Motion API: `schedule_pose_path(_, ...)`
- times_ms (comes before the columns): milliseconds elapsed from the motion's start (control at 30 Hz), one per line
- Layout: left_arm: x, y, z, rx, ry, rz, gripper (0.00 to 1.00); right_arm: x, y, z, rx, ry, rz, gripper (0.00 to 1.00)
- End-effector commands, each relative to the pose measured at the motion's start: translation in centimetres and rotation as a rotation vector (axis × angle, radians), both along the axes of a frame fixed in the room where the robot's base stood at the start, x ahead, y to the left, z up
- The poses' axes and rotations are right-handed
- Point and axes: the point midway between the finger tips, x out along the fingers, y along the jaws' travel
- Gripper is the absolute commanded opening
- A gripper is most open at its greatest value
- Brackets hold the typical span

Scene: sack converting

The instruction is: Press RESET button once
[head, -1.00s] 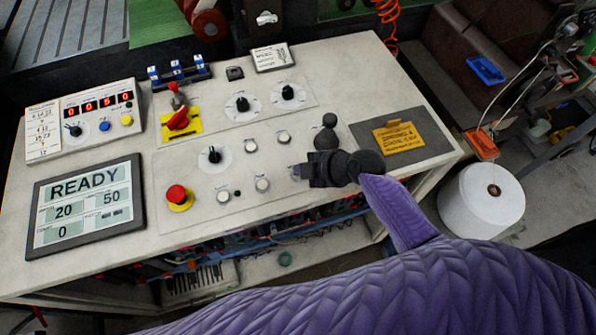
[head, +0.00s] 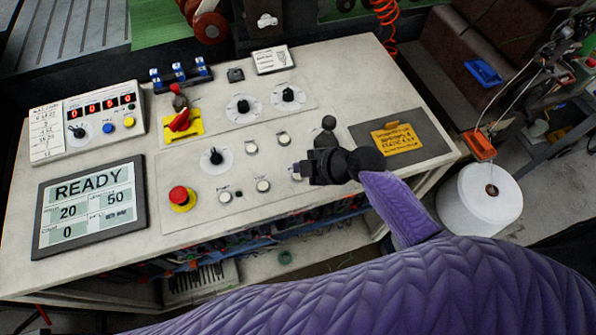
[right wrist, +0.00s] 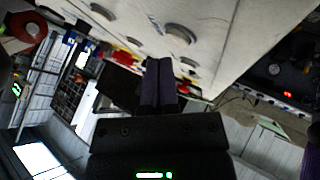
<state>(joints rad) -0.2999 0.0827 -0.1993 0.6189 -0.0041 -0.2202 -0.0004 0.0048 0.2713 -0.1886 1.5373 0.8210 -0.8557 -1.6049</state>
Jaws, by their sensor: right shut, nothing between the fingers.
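The control panel (head: 320,208) carries several pale round buttons: two in an upper row (head: 284,139) and two in a lower row (head: 263,186). Their small labels are too blurred to read, so I cannot tell which one is RESET. My right gripper (head: 297,172) is shut and empty, over the panel just right of the lower-row buttons. Its fingers hide the panel under them, and I cannot tell whether they touch it. In the right wrist view the shut fingers (right wrist: 159,84) point toward the panel, with a round grey button or knob (right wrist: 180,34) beyond them. My left gripper is not in view.
A red mushroom button (head: 179,195) and a black knob (head: 212,157) lie to the left. A red rotary switch (head: 180,121) sits on a yellow plate. A display (head: 90,205) reads READY. A yellow sign (head: 398,139) lies on the grey pad at right.

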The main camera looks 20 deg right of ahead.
Motion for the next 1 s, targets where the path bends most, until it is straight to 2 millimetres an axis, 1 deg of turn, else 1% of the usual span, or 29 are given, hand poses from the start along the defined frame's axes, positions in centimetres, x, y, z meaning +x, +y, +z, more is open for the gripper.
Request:
schedule_pose_path(500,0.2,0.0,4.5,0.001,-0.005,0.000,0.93,0.0,0.0,5.1,-0.001,-0.002,0.001,0.00)
schedule_pose_path(1000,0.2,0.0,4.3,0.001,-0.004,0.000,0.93,0.0,0.0,4.9,0.000,-0.001,-0.001,0.00)
